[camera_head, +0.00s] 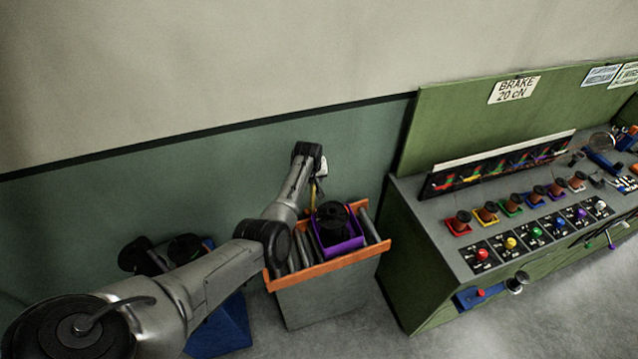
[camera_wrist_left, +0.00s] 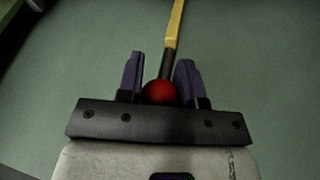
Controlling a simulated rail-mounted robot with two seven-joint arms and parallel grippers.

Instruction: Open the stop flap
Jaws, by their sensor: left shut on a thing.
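My left gripper (camera_head: 319,170) is at the back of a short roller stand, near the wall. In the left wrist view its two dark fingers (camera_wrist_left: 160,64) stand on either side of a red ball knob (camera_wrist_left: 159,92), shut on it. A dark shaft runs from the knob into a yellow lever (camera_wrist_left: 174,26), which leads out of the top of that view. In the head view the yellow lever (camera_head: 312,194) shows as a thin strip below the gripper. I cannot make out the stop flap itself. My right gripper is not in view.
The roller stand has an orange rail (camera_head: 335,267) and grey rollers. A purple tray (camera_head: 338,249) holding a black spool (camera_head: 333,217) sits on it. A green bench (camera_head: 412,235) with colored spools and knobs stands at right. A blue object (camera_head: 222,330) lies below my arm.

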